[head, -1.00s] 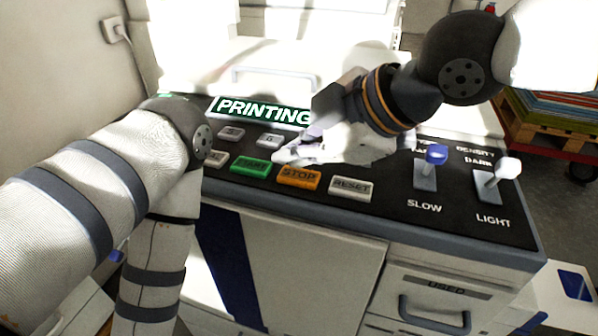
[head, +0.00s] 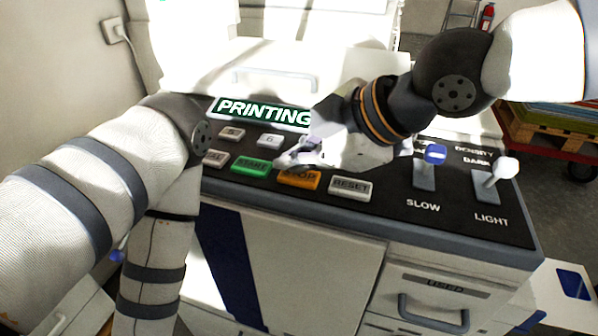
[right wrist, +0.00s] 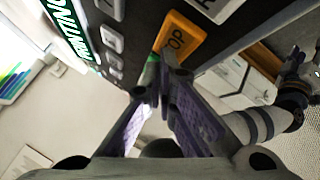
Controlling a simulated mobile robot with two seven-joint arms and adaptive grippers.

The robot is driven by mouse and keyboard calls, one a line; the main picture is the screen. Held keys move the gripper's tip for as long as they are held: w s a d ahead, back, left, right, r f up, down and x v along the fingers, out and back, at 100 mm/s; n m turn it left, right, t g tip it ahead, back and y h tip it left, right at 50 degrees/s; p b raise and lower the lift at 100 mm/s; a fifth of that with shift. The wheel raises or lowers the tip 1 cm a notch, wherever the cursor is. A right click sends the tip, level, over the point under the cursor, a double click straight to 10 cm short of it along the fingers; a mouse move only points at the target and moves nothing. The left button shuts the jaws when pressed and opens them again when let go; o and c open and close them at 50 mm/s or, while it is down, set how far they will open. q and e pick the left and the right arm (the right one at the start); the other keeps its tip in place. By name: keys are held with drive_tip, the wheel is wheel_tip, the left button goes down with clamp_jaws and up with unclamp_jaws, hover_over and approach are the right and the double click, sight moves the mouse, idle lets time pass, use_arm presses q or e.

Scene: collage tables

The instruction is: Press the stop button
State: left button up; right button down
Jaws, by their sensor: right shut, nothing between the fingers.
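The orange STOP button (head: 299,179) sits on the black control panel of a white machine, between the green START button (head: 251,166) and the grey RESET button (head: 351,187). My right gripper (head: 284,160) is shut and empty. Its fingertips are over the upper left edge of the STOP button and partly hide its lettering. In the right wrist view the STOP button (right wrist: 180,40) lies just beyond and above the closed fingertips. I cannot tell whether they touch it.
A lit PRINTING display (head: 263,113) is behind the buttons. A blue-topped slider (head: 435,154) and a white-topped slider (head: 504,169) stand at the panel's right. My left arm crosses the panel's left side. A pallet stack (head: 556,125) is at far right.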

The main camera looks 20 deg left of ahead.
sight(297, 179)
drive_tip(key=shift+f, duration=0.35)
idle(0.4)
drive_tip(key=shift+r, duration=0.8)
drive_tip(key=shift+r, duration=2.55)
